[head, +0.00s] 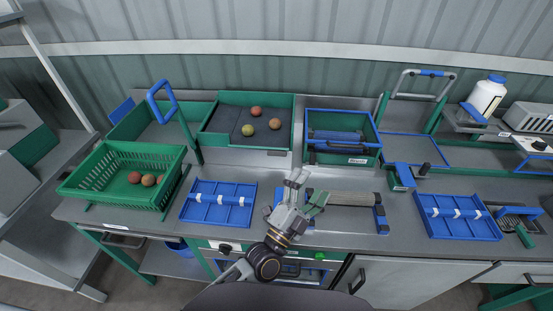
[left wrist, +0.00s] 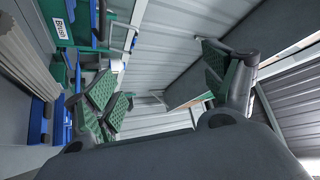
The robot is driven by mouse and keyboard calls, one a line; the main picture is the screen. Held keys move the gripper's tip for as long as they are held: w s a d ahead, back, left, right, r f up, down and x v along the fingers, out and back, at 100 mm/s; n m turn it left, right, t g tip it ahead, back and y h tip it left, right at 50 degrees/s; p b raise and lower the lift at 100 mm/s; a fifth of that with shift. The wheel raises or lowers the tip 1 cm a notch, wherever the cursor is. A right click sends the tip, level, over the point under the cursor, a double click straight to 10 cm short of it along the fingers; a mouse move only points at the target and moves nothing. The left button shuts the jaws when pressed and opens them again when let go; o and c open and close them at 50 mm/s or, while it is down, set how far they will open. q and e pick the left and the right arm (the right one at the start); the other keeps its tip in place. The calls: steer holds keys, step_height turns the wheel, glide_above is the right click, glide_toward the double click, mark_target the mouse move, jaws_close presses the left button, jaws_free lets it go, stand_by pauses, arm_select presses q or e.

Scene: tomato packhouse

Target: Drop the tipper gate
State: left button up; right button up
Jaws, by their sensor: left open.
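A blue loop handle (head: 161,101) stands raised on a green post at the back left. It belongs to the green tipper frame (head: 134,124) there, but I cannot tell for sure which part is the gate. A green tray (head: 293,125) with a dark bed holds three tomatoes right of it. My left gripper (head: 308,188) is open and empty over the front middle of the bench, well right of and in front of the handle. In the left wrist view my open fingers (left wrist: 165,88) have nothing between them. My right gripper is not in view.
A green slotted crate (head: 95,192) with tomatoes stands at the left. Blue divided trays (head: 218,203) (head: 458,216) lie along the front.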

arm_select(q)
steer(key=w+a+f+n+y, duration=0.2)
steer(key=a+f+n+y, duration=0.2)
steer(key=n, duration=0.5)
steer(key=w+a+f+n+g+y, duration=0.1)
steer(key=w+a+f+n+y, duration=0.1)
steer(key=a+f+n+y, duration=0.2)
steer(key=a+n+y, duration=0.2)
steer(key=n+y, duration=0.2)
steer(key=n, duration=0.1)
steer(key=shift+w+a+f, duration=0.25)
steer(key=shift+a+f, duration=0.05)
steer(key=shift+a, duration=0.1)
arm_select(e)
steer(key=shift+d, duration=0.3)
arm_select(q)
steer(key=shift+w, duration=0.1)
